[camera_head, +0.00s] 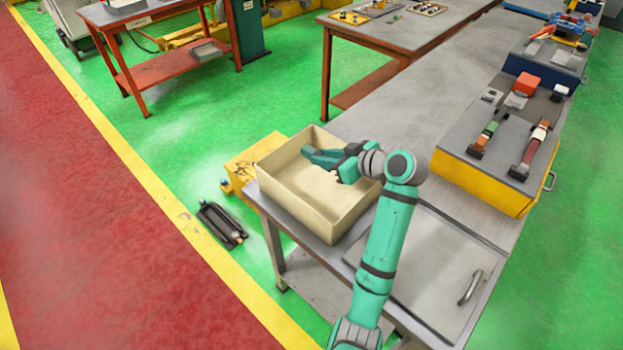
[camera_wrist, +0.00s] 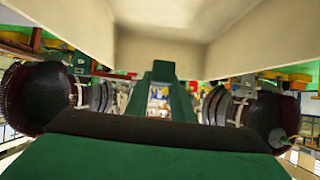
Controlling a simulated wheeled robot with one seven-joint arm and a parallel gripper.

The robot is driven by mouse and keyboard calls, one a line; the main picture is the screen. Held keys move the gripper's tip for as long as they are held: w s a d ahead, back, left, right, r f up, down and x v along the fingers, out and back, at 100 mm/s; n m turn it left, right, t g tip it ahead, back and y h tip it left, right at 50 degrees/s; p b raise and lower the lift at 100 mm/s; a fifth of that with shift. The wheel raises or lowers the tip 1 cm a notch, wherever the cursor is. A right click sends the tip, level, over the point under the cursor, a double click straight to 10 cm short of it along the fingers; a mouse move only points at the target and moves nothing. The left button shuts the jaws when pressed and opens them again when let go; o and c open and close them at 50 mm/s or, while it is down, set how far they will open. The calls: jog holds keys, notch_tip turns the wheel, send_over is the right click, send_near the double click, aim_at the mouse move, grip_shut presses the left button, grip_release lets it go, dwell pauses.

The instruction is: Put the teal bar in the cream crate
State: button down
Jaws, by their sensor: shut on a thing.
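The cream crate (camera_head: 345,222) is an open box on the near left corner of the grey workbench. It also fills the top of the wrist view (camera_wrist: 240,45). The teal bar (camera_head: 322,157) is over the crate's opening, toward its back wall, and points left. My gripper (camera_head: 345,163) is shut on the bar's right end, at the right part of the crate's opening. I cannot tell whether the bar touches the crate. The arm hides part of the crate's right wall.
A yellow case (camera_head: 470,188) with a grey top holding several parts stands right of the crate. A hinged grey panel with a handle (camera_head: 470,288) lies in front. The grey bench top (camera_head: 420,105) behind the crate is mostly clear. A yellow block (camera_head: 240,170) is left of the crate.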

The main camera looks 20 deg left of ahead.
jog(key=f, duration=0.1)
jog(key=s+a+f, duration=0.2)
jog(key=f, duration=0.1)
jog(key=shift+s+a, duration=0.1)
jog(key=shift+a, duration=0.05)
jog(key=f, duration=0.3)
jog(key=shift+s+a, duration=0.2)
jog(key=shift+s, duration=0.05)
jog(key=shift+f, duration=0.25)
jog(key=shift+f, duration=0.65)
jog(key=c, duration=1.5)
grip_release()
jog(key=shift+f, duration=0.15)
jog(key=shift+c, duration=0.2)
